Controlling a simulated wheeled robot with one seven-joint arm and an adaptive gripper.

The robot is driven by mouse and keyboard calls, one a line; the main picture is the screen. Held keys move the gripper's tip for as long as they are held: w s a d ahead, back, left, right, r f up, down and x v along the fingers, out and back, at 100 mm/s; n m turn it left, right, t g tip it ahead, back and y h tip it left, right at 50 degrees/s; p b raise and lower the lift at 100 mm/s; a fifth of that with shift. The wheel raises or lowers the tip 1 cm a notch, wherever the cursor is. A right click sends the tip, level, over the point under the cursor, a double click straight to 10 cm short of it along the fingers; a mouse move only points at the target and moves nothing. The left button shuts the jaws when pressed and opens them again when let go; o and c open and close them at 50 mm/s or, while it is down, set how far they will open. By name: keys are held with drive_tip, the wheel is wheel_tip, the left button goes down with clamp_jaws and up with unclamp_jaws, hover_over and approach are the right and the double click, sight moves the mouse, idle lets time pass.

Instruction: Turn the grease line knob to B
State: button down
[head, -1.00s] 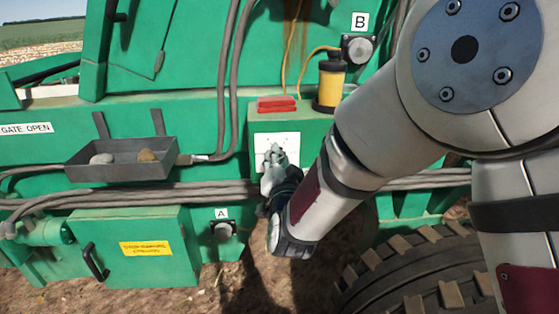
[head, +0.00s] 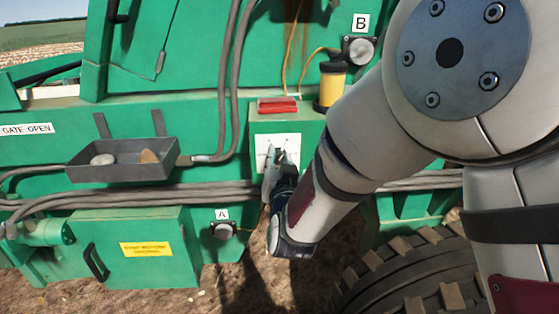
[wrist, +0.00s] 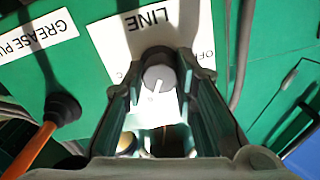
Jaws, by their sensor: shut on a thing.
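The grease line knob (wrist: 158,78) is a round grey knob with a white pointer line, in front of a white plate (wrist: 135,35) reading "LINE". The pointer runs toward the bottom of the wrist view, slightly left. The letters close around the knob are too covered or small to read surely. My gripper (wrist: 157,82) has its fingers on either side of the knob and is shut on it. In the head view my gripper (head: 274,168) reaches the white plate (head: 288,145) on the green box, and the knob is hidden there.
A black knob with an orange handle (wrist: 62,107) is left in the wrist view. A red block (head: 277,105) and yellow canister (head: 332,83) sit above the box. Dials labelled A (head: 223,230) and B (head: 360,50), a grey tray (head: 125,172) and hoses (head: 130,195) are nearby.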

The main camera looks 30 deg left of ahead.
drive_tip(key=c, duration=1.3)
unclamp_jaws()
drive_tip(key=v, duration=1.2)
drive_tip(key=shift+f, duration=0.1)
